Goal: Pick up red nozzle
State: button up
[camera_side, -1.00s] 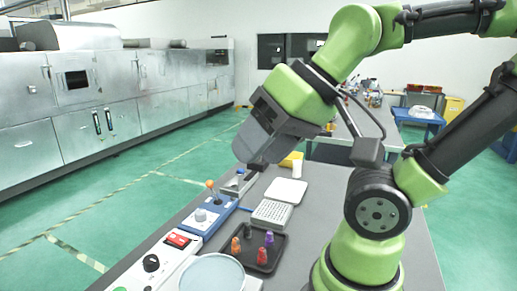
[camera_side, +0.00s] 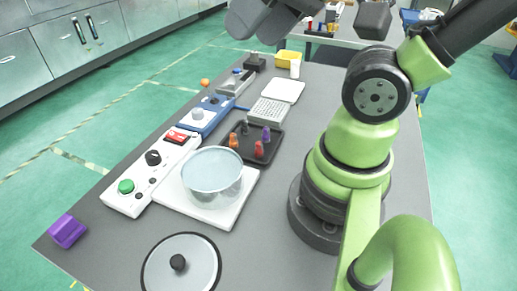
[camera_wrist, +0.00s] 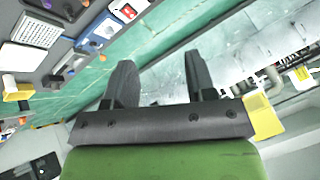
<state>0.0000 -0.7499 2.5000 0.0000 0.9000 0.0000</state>
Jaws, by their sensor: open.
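The red nozzle (camera_side: 259,149) stands upright at the front right of a small black tray (camera_side: 247,157) in the side view. An orange nozzle (camera_side: 233,140), a dark nozzle (camera_side: 245,127) and a purple nozzle (camera_side: 267,134) stand in the same tray. My gripper (camera_side: 256,28) shows partly at the top of the side view, well apart from the nozzles. In the wrist view my gripper (camera_wrist: 161,78) has its two dark fingers spread, with nothing between them. I cannot make out the red nozzle in the wrist view.
A white perforated rack (camera_side: 269,111) and a white plate (camera_side: 284,89) lie behind the tray. A glass pot (camera_side: 212,176) stands on a white base in front. Control boxes (camera_side: 150,174) line the left edge. A lid (camera_side: 181,265) and purple block (camera_side: 67,230) lie in front.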

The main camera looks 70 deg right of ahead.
jog(key=c, duration=0.4)
jog(key=shift+w, duration=0.1)
jog(key=shift+c, duration=0.2)
jog(key=n+g+h, duration=0.2)
jog(key=n+g, duration=0.3)
jog(key=g, duration=0.4)
send_over(259, 143)
jog(key=w, duration=0.1)
notch_tip(259, 143, down, 20)
jog(key=shift+s+f, duration=0.15)
jog(key=shift+f, duration=1.5)
jog(key=shift+s+f, duration=0.2)
jog(key=shift+f, duration=1.4)
jog(key=shift+s+f, duration=0.15)
jog(key=shift+f, duration=1.5)
